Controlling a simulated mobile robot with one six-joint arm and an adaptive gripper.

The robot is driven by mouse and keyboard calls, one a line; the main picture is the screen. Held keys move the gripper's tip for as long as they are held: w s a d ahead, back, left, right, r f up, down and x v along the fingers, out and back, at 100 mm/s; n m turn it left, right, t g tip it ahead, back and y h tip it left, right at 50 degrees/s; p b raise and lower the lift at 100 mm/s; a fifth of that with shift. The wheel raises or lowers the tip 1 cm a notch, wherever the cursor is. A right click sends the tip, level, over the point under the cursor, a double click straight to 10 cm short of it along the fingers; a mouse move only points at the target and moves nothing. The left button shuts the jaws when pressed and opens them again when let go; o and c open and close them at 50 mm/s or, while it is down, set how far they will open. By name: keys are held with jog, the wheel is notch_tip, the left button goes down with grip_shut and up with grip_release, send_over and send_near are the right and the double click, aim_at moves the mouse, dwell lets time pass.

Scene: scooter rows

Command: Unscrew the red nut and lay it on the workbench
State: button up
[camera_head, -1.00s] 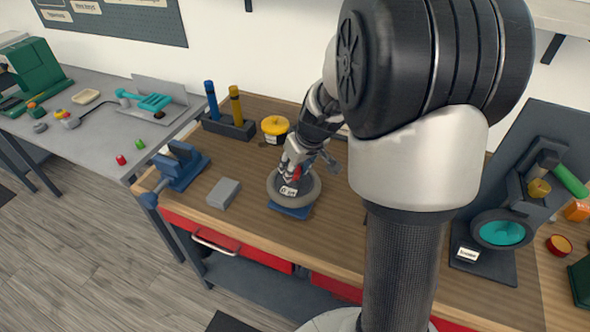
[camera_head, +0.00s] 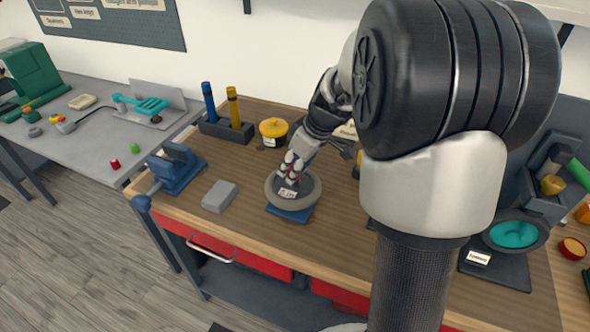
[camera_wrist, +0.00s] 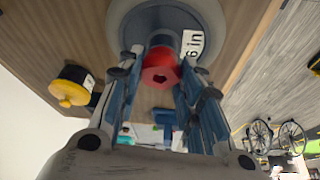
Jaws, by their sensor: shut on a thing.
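The red nut (camera_wrist: 160,68) sits between the two fingers of my gripper (camera_wrist: 158,82) in the wrist view, with my fingers closed on its sides. Behind it is the dark hub of a round grey wheel (camera_wrist: 125,20) with a white label. I cannot tell whether nut and hub still touch. In the head view my gripper (camera_head: 289,172) reaches down over the grey wheel (camera_head: 312,195), which sits on a blue base (camera_head: 290,214) on the wooden workbench (camera_head: 340,225). My fingers mostly hide the nut there.
A grey block (camera_head: 220,196) and a blue vise (camera_head: 175,168) stand left of the wheel. A yellow-lidded pot (camera_head: 273,128) and a holder with blue and yellow tools (camera_head: 227,130) stand behind. Bare wood lies between block and wheel and along the front.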

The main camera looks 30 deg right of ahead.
jog(key=n, duration=0.2)
jog(key=n+g+y, duration=0.1)
jog(key=n, duration=0.1)
jog(key=shift+a+n+y, duration=0.1)
jog(key=shift+n+y, duration=0.2)
jog(key=shift+n, duration=0.1)
jog(key=n+g, duration=0.1)
jog(key=n, duration=0.2)
jog(key=shift+f+n+y, duration=0.1)
jog(key=shift+n+y, duration=0.2)
jog(key=n+g+p, duration=0.1)
jog(key=n, duration=0.2)
jog(key=shift+a+g, duration=0.1)
jog(key=shift+g, duration=0.2)
jog(key=n+g+p, duration=0.1)
jog(key=n+p, duration=0.1)
jog(key=n, duration=0.2)
jog(key=shift+s+a+f+g, duration=0.1)
jog(key=shift+g, duration=0.3)
jog(key=o, duration=1.1)
jog(key=shift+r, duration=0.2)
